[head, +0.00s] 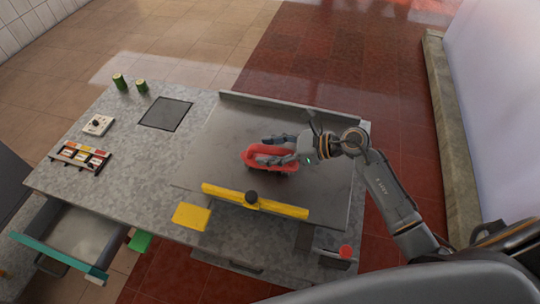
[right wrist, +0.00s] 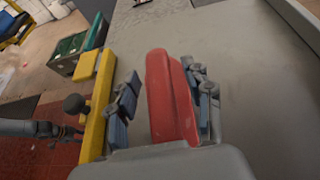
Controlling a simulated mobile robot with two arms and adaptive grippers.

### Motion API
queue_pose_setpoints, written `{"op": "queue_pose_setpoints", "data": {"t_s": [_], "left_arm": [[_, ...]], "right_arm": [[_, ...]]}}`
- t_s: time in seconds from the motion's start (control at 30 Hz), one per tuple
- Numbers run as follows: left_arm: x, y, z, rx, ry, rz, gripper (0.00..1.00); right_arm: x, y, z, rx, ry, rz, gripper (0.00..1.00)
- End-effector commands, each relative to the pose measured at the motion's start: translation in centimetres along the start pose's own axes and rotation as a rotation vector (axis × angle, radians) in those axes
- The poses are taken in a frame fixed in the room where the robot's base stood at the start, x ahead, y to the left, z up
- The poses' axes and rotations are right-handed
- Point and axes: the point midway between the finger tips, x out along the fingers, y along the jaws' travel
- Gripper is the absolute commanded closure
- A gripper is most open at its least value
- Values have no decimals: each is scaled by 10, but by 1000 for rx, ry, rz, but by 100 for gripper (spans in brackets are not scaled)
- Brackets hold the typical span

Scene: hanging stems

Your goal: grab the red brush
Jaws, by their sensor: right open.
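The red brush (head: 262,160) lies on the grey metal plate of the table in the head view. My right gripper (head: 274,148) is over it, coming in from the right. In the right wrist view the brush's red body (right wrist: 170,95) lies between the two fingers of the right gripper (right wrist: 163,103). The fingers are open, one on each side, with a gap visible on the left side; on the right side the finger is very near the brush, and I cannot tell whether it touches. The underside of the brush is mostly hidden. My left gripper is not in view.
A yellow bar (head: 276,207) with a black knob (head: 252,196) runs along the plate's front. A raised edge (head: 290,112) bounds its back. Green cans (head: 142,86), a dark square (head: 165,114) and a tray of coloured pieces (head: 80,157) are on the left. The plate around the brush is clear.

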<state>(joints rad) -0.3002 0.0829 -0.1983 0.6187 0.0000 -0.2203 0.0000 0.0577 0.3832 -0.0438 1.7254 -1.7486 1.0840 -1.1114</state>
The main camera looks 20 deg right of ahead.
Motion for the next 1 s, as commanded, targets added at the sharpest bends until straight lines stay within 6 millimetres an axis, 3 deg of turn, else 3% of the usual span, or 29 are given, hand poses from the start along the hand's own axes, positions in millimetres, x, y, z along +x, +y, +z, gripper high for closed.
{"op": "queue_pose_setpoints", "data": {"t_s": [0.1, 0.33, 0.77, 0.87, 1.0], "left_arm": [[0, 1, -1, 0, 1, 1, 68], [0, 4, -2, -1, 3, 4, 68], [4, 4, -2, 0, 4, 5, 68], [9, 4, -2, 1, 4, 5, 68], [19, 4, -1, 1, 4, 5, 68]], "right_arm": [[0, 0, 0, 0, 0, 0, 53], [0, 0, 0, 1, 0, 0, 100], [-2, -1, 4, -2, -1, -1, 100], [-5, -1, 11, -6, 0, -1, 100], [-13, 5, 34, -9, -1, 0, 100]]}}
